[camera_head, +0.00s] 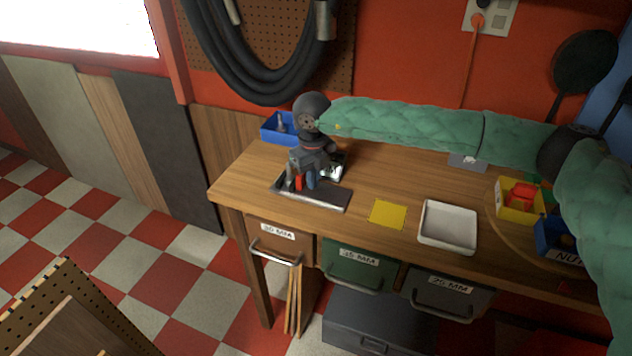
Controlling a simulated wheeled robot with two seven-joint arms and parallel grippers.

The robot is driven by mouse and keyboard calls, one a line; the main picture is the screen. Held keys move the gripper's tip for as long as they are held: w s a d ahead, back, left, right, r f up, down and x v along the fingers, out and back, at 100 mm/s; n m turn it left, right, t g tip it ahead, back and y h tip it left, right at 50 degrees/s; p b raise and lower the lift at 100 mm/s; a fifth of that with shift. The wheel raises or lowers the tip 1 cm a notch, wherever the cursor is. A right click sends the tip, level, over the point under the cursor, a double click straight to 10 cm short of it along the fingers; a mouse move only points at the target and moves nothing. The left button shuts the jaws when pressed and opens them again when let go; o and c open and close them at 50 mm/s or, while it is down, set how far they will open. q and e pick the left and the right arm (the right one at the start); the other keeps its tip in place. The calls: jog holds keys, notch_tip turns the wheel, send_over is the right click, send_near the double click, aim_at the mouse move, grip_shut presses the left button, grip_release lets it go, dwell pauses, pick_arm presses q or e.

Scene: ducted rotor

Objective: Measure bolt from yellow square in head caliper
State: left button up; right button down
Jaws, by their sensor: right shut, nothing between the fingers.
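The yellow square (388,214) lies flat on the wooden workbench, and no bolt shows on it. A dark metal plate (312,196) with a small device on it, perhaps the caliper, sits to the left of the square. My right arm reaches across the bench from the right. My right gripper (303,182) points down over the dark plate, shut and empty, and hides part of the device. A bright metal piece (337,170) shows just right of the gripper; I cannot tell whether it is the bolt. My left gripper is not in view.
A white tray (447,243) stands right of the square. A blue bin (278,128) stands at the back left. A yellow bin (519,208) with red contents and a blue bin labelled NUT (556,240) stand at the right. Labelled drawers (356,262) line the bench front.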

jog(key=shift+s+d+f, duration=0.1)
jog(key=shift+s+d, duration=0.1)
jog(key=shift+d, duration=0.05)
jog(key=shift+f+b, duration=0.1)
jog(key=shift+b, duration=0.2)
notch_tip(320, 180, up, 8)
dwell(1.1)
dwell(0.3)
